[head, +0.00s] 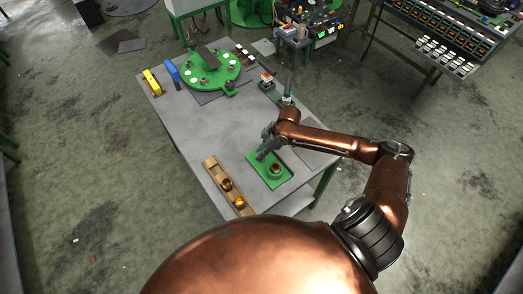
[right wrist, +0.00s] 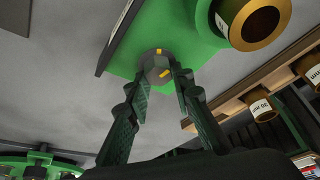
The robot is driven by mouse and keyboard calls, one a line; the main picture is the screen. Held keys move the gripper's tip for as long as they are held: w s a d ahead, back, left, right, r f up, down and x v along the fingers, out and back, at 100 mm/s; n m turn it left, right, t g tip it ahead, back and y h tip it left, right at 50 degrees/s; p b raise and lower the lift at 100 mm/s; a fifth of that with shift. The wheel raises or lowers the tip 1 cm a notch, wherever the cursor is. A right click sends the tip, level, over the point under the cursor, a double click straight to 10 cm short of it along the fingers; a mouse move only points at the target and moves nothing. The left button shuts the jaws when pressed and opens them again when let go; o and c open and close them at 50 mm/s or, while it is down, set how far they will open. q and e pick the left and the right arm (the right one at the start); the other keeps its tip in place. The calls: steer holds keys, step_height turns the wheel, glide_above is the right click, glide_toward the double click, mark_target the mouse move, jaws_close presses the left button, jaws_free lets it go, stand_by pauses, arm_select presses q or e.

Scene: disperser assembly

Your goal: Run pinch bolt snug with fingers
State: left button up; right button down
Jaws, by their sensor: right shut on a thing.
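A dark grey round bolt head (right wrist: 155,62) with small yellow marks sits at the edge of the green fixture (right wrist: 172,28) in the right wrist view; I take it for the pinch bolt. My right gripper (right wrist: 157,84) is shut on it, with one finger on each side. A bronze ring-shaped part (right wrist: 228,18) stands on the green fixture beside the bolt. In the head view my right gripper (head: 264,150) is at the far left corner of the green fixture (head: 285,182) and hides the bolt there. My left gripper is not in view.
A wooden rack (head: 213,170) with brass parts lies left of the fixture on the grey table (head: 187,133). A green round plate (head: 224,84) with several parts, a yellow item (head: 152,82) and a blue item (head: 172,72) are at the far end. The table's middle is clear.

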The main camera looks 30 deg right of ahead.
steer(key=c, duration=1.7)
jaws_free()
steer(key=v, duration=1.2)
steer(key=shift+d, duration=0.1)
